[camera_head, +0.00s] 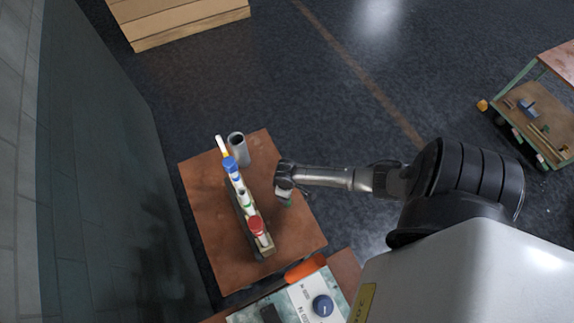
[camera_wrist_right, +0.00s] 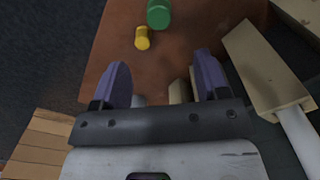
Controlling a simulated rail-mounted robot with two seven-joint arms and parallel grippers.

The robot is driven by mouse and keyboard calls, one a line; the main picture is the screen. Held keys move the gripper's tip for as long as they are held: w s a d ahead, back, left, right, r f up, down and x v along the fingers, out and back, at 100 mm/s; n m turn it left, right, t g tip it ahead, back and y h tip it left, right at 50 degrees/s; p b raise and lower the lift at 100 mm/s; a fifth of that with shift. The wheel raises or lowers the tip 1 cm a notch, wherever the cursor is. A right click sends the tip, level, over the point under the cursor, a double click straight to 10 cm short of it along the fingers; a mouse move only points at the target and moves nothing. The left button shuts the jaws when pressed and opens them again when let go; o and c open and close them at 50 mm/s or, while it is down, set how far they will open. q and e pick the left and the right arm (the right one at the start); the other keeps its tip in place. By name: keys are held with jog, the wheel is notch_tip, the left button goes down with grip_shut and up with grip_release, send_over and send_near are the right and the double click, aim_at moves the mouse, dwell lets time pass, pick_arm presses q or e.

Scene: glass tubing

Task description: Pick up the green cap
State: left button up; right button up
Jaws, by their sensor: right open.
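The green cap (camera_wrist_right: 158,13) lies on the brown tabletop (camera_wrist_right: 190,40), near the top edge of the right wrist view. It is partly cut off by the frame edge. In the head view a bit of green (camera_head: 288,203) shows just below my right gripper (camera_head: 284,186), which hides most of that spot. In the wrist view my right gripper (camera_wrist_right: 162,78) has its two purple fingers spread wide with nothing between the tips. The green cap is beyond the fingertips and apart from them. My left gripper is not in view.
A yellow cap (camera_wrist_right: 142,38) lies close to the green one. A rack (camera_head: 266,243) holds tubes with a blue cap (camera_head: 230,164) and a red cap (camera_head: 257,225). A grey cylinder (camera_head: 238,149) stands behind. The table's right side is mostly clear.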

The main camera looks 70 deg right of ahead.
notch_tip(320, 180, down, 7)
jog(key=shift+a+b, duration=0.1)
jog(key=shift+b, duration=0.85)
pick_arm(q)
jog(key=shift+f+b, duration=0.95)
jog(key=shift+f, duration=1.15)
pick_arm(e)
jog(key=shift+s+f, duration=0.15)
jog(key=shift+f, duration=2.4)
jog(key=shift+c, duration=0.5)
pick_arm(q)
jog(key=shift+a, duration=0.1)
pick_arm(e)
jog(key=c, duration=0.9)
